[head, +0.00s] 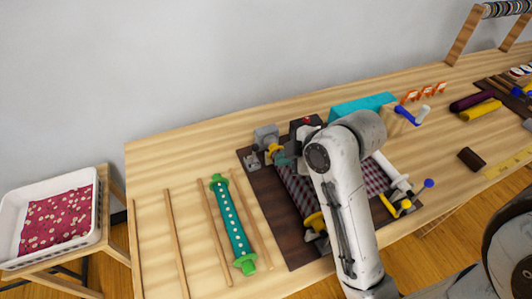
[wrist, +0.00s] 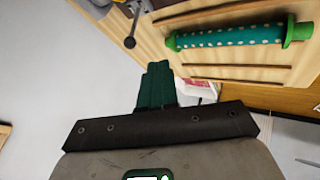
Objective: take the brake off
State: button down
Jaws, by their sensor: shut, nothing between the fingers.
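A machine on a dark brown base board (head: 263,203) stands on the workbench, with checked cloth (head: 300,190) partly behind my arm. At its back left is a grey block (head: 266,135) with a small lever (head: 254,151) beside it. In the wrist view a lever with a dark ball knob (wrist: 130,42) shows at the top left; it may be the brake, but no label shows. My gripper (head: 284,156) is over the machine's back left, right of the lever. In the wrist view its dark green fingers (wrist: 156,82) are together and empty, apart from the knob.
A teal roller with green ends (head: 229,220) lies among wooden strips left of the machine. A white bin with red cloth (head: 55,220) stands on a stool at far left. A turquoise block (head: 362,105) and blue-knobbed crank (head: 405,115) lie behind the machine.

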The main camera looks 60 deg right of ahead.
jog(key=w+d+f+b, duration=0.3)
jog(key=w+f, duration=0.4)
jog(key=w, duration=0.2)
jog(key=shift+f, duration=0.15)
jog(key=shift+w+d, duration=0.1)
jog(key=shift+d, duration=0.05)
dwell(0.5)
